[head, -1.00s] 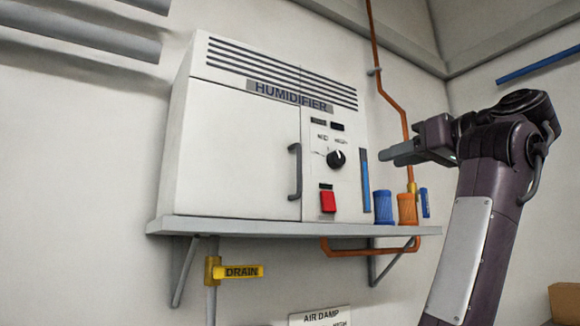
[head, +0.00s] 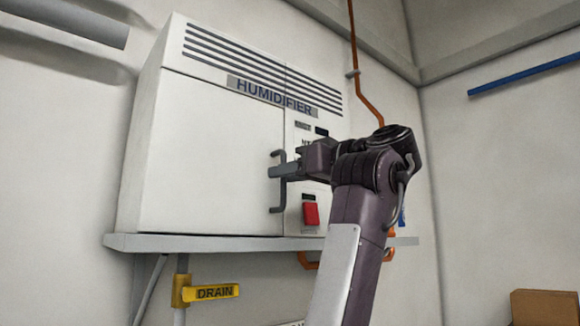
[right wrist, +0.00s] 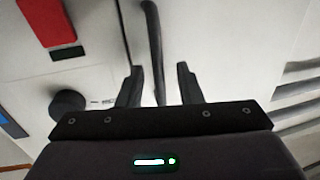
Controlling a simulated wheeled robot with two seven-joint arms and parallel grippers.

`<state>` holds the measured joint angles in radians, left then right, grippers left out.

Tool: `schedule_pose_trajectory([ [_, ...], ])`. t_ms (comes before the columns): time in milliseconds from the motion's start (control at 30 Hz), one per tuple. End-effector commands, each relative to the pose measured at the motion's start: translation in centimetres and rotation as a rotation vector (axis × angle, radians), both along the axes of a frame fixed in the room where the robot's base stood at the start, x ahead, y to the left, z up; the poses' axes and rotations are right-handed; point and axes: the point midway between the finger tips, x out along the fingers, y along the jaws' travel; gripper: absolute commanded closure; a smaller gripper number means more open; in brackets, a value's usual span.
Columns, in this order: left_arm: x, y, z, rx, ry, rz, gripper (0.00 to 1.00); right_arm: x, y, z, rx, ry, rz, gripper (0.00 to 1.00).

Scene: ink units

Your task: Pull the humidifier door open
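The white humidifier (head: 200,150) stands on a wall shelf in the head view. Its door (head: 190,170) is closed, with a dark vertical bar handle (head: 277,205) near the door's right edge. My right gripper (head: 275,171) is at the handle's upper half. In the right wrist view the gripper (right wrist: 158,75) is open, its two fingers apart with the handle (right wrist: 152,40) running between them. A gap shows on each side, and I cannot tell how deep the handle sits between the fingers. My left gripper is not in view.
The shelf (head: 190,243) runs under the humidifier. A red switch (head: 311,214) and a dark knob (right wrist: 68,104) lie close to the handle on the control panel. A yellow drain valve (head: 210,292) hangs below. An orange pipe (head: 358,60) climbs the wall behind my right arm.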

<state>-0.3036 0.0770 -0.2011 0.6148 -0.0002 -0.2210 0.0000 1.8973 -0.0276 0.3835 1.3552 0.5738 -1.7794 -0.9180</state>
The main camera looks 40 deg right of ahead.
Motion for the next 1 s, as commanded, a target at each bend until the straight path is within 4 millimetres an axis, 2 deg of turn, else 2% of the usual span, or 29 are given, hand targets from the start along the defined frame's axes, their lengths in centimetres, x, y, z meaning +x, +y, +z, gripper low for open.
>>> schedule_pose_trajectory([
  [33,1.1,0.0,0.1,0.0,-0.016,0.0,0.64,0.0,0.0,0.0,0.001,-0.002,-0.001,0.67],
  [100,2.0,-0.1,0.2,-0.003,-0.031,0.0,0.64,0.0,0.0,0.0,0.001,-0.002,-0.001,0.67],
  [200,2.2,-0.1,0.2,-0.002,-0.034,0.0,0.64,0.0,0.0,0.0,0.001,-0.002,-0.001,0.67],
  [467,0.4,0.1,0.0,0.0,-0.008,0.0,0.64,0.0,0.0,0.0,0.0,-0.001,-0.001,1.0],
  [833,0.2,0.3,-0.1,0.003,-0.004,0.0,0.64,0.0,0.1,-0.1,0.0,0.0,-0.002,1.0],
  [1000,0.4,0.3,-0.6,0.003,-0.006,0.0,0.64,0.2,1.2,-0.2,-0.002,0.0,-0.019,1.0],
])
